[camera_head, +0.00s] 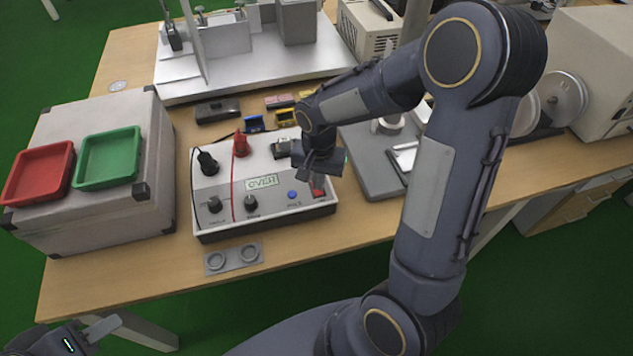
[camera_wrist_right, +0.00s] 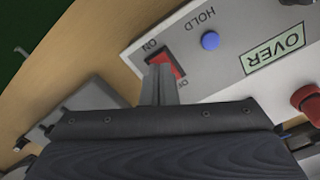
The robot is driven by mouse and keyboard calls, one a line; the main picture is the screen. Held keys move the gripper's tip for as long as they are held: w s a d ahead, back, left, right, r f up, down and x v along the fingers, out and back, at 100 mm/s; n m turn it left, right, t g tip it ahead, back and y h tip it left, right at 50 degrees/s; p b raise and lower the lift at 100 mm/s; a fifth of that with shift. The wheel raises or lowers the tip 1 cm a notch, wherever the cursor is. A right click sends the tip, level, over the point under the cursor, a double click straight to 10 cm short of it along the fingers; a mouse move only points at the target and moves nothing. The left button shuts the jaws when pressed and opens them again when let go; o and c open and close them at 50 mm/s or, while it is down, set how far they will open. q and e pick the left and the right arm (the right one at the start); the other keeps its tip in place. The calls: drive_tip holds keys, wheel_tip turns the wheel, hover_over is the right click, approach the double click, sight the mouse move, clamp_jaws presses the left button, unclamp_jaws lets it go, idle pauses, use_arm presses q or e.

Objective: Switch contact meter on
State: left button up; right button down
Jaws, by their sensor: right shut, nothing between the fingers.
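The contact meter (camera_head: 225,225) is a white box with a dark base, knobs, black and red plugs and a blue HOLD button (camera_wrist_right: 210,41). Its display (camera_head: 262,182) reads OVER; it also shows in the right wrist view (camera_wrist_right: 274,54). A red rocker switch (camera_wrist_right: 172,60) with ON and OFF labels sits at its front right corner. My right gripper (camera_head: 317,180) is shut and empty over this corner. In the right wrist view its fingertips (camera_wrist_right: 159,72) overlap the switch; I cannot tell whether they touch. My left gripper (camera_head: 90,335) shows partly at the bottom left.
A grey case (camera_head: 100,215) with a red tray (camera_head: 38,172) and a green tray (camera_head: 108,157) stands left of the meter. A small grey plate (camera_head: 233,258) lies in front. A dark grey platform (camera_head: 365,165) is to the right. Coloured small items lie behind.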

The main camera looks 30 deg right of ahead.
wheel_tip(320, 180, up, 6)
drive_tip(key=p, duration=0.3)
drive_tip(key=shift+f+p, duration=0.25)
drive_tip(key=shift+p, duration=0.1)
drive_tip(key=s+a+r+n+t+y, duration=0.2)
drive_tip(key=s+r+n, duration=0.1)
drive_tip(key=s+r, duration=0.3)
drive_tip(key=s+a+r+n+t+y, duration=0.1)
drive_tip(key=s+a+r+n+t, duration=0.1)
drive_tip(key=s+r, duration=0.4)
drive_tip(key=s+n+t, duration=0.1)
drive_tip(key=s+n, duration=0.1)
drive_tip(key=s, duration=0.3)
drive_tip(key=shift+t+y, duration=0.3)
drive_tip(key=shift+y, duration=0.1)
drive_tip(key=c, duration=2.1)
unclamp_jaws()
drive_tip(key=shift+r, duration=0.1)
drive_tip(key=shift+c, duration=0.2)
